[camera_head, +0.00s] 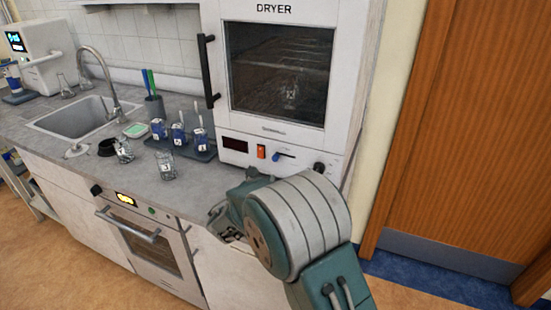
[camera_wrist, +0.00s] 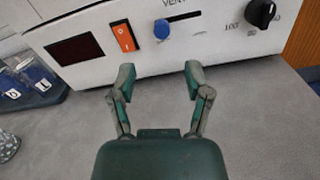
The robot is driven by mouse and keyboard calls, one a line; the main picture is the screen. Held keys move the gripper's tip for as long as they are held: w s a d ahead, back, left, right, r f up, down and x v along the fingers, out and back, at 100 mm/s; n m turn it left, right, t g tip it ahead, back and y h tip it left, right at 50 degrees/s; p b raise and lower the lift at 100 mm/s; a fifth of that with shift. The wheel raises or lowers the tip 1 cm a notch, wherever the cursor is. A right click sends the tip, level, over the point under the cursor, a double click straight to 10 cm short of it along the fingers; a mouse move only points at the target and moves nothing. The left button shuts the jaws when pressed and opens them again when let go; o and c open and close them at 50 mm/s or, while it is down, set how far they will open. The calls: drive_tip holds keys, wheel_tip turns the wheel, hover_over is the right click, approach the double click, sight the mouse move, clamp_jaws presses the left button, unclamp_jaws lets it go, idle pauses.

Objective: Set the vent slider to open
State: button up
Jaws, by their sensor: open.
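The vent slider is a blue knob (camera_wrist: 162,29) on a dark horizontal slot in the dryer's lower panel. In the wrist view the knob sits at the left end of the slot, under a partly cut-off "VENT" label. The knob also shows in the head view (camera_head: 278,156). The white dryer (camera_head: 212,80) stands on the counter with its door shut. My gripper (camera_wrist: 160,78) is open and empty, just in front of the panel. Its fingers are spread below the knob and slot, apart from the knob. In the head view my arm hides most of the gripper.
An orange switch (camera_wrist: 124,37) and a dark display (camera_wrist: 75,50) are left of the knob. A black dial (camera_wrist: 261,13) is to its right. The counter before the panel is clear.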

sight(274, 159)
drive_tip(key=x, duration=0.9)
drive_tip(key=shift+w+d, duration=0.1)
clamp_jaws()
